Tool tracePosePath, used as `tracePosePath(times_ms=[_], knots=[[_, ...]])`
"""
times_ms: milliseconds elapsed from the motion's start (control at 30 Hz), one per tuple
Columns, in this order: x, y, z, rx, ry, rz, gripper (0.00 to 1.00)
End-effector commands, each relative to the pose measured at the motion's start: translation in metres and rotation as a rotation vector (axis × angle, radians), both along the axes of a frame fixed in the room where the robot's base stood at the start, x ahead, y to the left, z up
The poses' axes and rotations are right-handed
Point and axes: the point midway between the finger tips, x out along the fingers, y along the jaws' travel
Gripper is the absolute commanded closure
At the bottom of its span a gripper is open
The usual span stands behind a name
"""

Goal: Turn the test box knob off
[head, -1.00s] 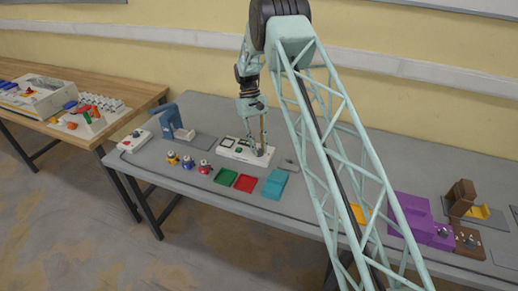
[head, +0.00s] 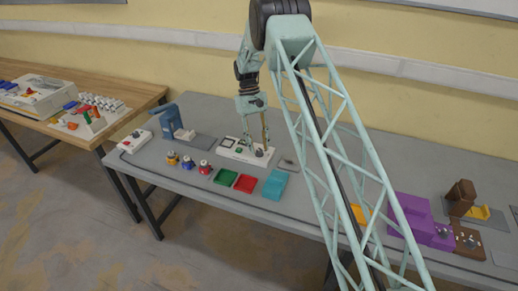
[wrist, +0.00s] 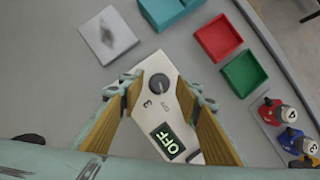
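The white test box (head: 246,157) stands on the grey table below my gripper (head: 257,145). In the wrist view its dark round knob (wrist: 159,87) shows between the two fingers, with a light pointer mark on it. The small display (wrist: 167,141) on the test box reads OFF, upside down in this view. My gripper is open, with its fingers spread on either side of the knob and a visible gap to it. It holds nothing and appears a little above the box.
Green (head: 226,177) and red (head: 245,183) trays and a teal block (head: 275,184) stand in front of the test box. Several numbered coloured pieces stand to their left. A grey plate (wrist: 109,36) lies beside the box. A blue device (head: 170,122) stands further left.

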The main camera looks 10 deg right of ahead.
Motion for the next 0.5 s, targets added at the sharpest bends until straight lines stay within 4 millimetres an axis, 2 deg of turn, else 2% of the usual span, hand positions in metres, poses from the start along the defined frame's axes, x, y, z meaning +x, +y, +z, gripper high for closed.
tracePosePath(times_ms=[500], knots=[[0.027,0.005,0.065,0.0,-0.003,0.0,0.69]])
